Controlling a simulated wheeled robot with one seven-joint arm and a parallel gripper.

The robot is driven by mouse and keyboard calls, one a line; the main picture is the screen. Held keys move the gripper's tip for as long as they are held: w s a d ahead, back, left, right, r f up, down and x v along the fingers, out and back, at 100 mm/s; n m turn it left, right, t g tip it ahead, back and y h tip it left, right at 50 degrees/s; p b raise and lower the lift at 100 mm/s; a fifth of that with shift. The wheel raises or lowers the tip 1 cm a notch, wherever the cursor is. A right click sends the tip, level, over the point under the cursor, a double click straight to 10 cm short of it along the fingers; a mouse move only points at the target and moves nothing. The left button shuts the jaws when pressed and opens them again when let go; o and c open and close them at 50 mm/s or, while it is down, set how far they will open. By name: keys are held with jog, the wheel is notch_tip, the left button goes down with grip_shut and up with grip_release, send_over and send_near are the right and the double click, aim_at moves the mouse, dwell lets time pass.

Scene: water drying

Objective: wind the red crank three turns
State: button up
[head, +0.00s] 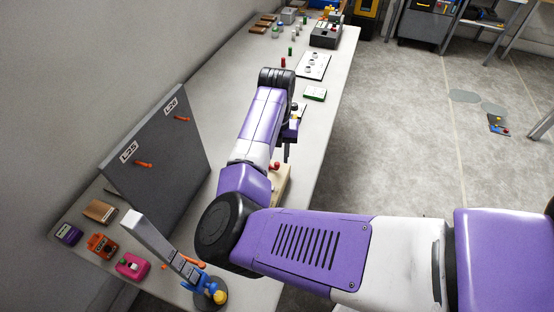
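A small red knob (275,166), which looks like part of the red crank, shows beside a pale wooden block (281,187) near the table's right edge. My arm hides most of the block and any crank arm or shaft. My gripper (286,155) points down just above and to the right of the red knob. Its dark fingers are small and partly covered by my wrist. I cannot tell whether they are open or shut, or whether they touch the knob.
A grey upright panel (160,150) with orange levers stands at the left. Pink (132,266), orange (102,246) and purple (68,234) boxes sit near it. A lamp-like grey post (160,245) stands in front. Boxes and pegs line the far table. Floor on the right is mostly clear.

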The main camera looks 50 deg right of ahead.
aim_at(278, 163)
jog(key=shift+r+b, duration=0.3)
jog(key=shift+r, duration=2.35)
